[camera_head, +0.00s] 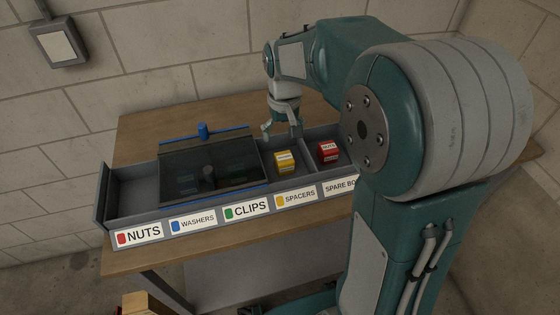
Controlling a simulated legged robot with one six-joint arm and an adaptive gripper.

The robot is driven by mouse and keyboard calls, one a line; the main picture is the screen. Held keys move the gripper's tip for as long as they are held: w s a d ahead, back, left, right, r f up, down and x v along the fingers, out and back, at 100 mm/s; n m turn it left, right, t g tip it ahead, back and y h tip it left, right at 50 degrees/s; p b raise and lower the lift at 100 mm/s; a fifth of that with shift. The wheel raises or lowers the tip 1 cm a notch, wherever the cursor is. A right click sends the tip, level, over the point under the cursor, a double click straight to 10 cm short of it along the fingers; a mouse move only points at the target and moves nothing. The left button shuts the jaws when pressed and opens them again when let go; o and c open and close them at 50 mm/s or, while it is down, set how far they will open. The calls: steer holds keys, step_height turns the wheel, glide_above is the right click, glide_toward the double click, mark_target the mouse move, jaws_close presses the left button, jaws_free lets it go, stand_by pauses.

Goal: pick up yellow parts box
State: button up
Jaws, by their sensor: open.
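The yellow parts box (285,161) is a small yellow box with a white label. It sits in the tray compartment marked SPACERS. My gripper (281,130) is open and hangs above and a little behind the yellow box, apart from it as far as I can see. The grey tray (128,225) runs along the front of the table, and my arm hides its right end.
A red box labelled NUTS (327,151) sits in the compartment to the right. A dark see-through cover (209,165) with a blue knob lies over the middle compartments. The left compartment is empty. The wooden table (150,130) is clear at the back left.

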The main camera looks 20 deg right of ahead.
mark_target(283, 157)
steer(key=f, duration=0.1)
steer(key=d+f, duration=0.1)
steer(key=f, duration=0.2)
steer(key=shift+d+f, duration=0.25)
steer(key=shift+f, duration=0.15)
steer(key=f, duration=0.1)
steer(key=a+f, duration=0.1)
steer(key=f, duration=0.2)
steer(key=shift+w+a+f, duration=0.15)
steer(key=shift+w+a, duration=0.1)
steer(key=shift+w, duration=0.1)
steer(key=shift+f, duration=0.35)
steer(key=shift+d+f, duration=0.1)
steer(key=shift+d, duration=0.3)
steer(key=c, duration=1)
steer(key=shift+a, duration=0.1)
steer(key=shift+c, duration=1.2)
steer(key=shift+a, duration=0.15)
